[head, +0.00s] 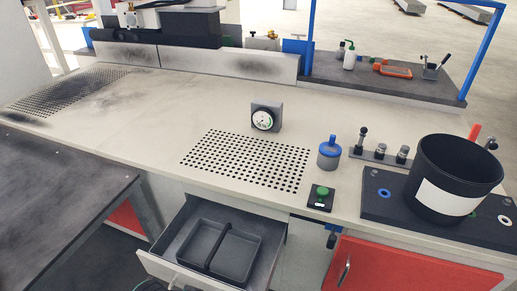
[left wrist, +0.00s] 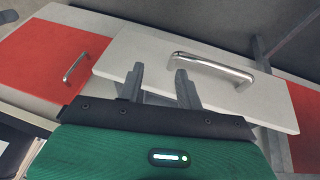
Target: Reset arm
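My left gripper (left wrist: 160,84) shows in the left wrist view, with its two dark fingers apart and nothing between them. Its green body fills the bottom of that view. The fingertips are over the pale drawer front (left wrist: 130,48), close to one end of the metal drawer handle (left wrist: 215,68); I cannot tell whether they touch it. The handle is not between the fingers. In the head view the drawer (head: 165,262) is pulled open and holds a dark tray (head: 258,248) with two compartments, which look empty. Neither gripper shows in the head view.
A red cabinet door (head: 385,265) is right of the drawer, and a dark side table (head: 60,200) is at left. The worktop (head: 165,120) carries a gauge (head: 263,119), a blue-topped container (head: 329,153), a green button (head: 321,195) and a black bin (head: 455,170). Its middle left is clear.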

